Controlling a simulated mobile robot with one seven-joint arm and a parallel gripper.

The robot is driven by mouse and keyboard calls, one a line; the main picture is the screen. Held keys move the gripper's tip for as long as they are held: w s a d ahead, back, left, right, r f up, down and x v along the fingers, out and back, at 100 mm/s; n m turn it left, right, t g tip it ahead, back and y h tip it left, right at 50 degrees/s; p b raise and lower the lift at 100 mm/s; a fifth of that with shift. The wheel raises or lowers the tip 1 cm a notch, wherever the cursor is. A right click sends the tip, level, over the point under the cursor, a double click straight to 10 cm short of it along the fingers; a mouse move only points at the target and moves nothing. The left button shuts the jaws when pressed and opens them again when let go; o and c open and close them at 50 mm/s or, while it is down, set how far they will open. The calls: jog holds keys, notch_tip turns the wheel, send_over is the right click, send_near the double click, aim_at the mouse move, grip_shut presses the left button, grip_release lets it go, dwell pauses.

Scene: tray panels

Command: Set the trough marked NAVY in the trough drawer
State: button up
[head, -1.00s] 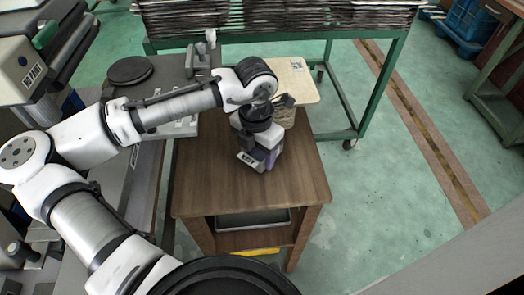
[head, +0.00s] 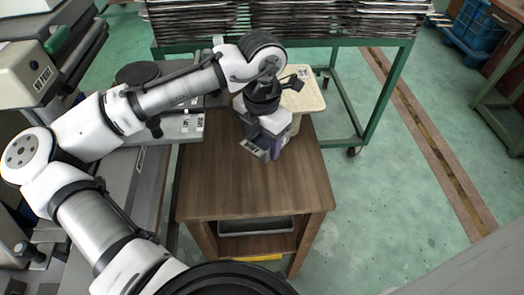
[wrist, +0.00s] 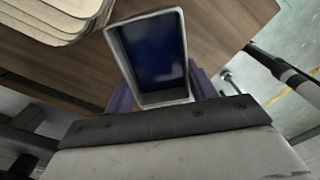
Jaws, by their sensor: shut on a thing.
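My gripper (wrist: 162,92) has purple fingers and is shut on an open box-shaped trough (wrist: 117,45) with a pale rim and a dark navy inside. The trough looks empty. I cannot read a NAVY mark on it. In the head view my gripper (head: 272,147) is over the back part of the brown wooden table (head: 250,187), with the trough mostly hidden by the wrist. I cannot tell its height above the tabletop. A grey shallow tray (head: 256,232) shows under the tabletop; I cannot tell whether it is the trough drawer.
A pale stack of boards (wrist: 62,20) is close to the trough, at the table's back. A green rack (head: 372,105) stands behind. A grey bench (head: 150,160) with small labelled pieces (head: 190,122) is to the left. The table's front is clear, with open floor to the right.

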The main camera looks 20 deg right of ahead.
notch_tip(320, 180, up, 14)
jog(key=shift+f+p, duration=0.15)
jog(key=shift+p, duration=0.2)
jog(key=shift+s, duration=0.1)
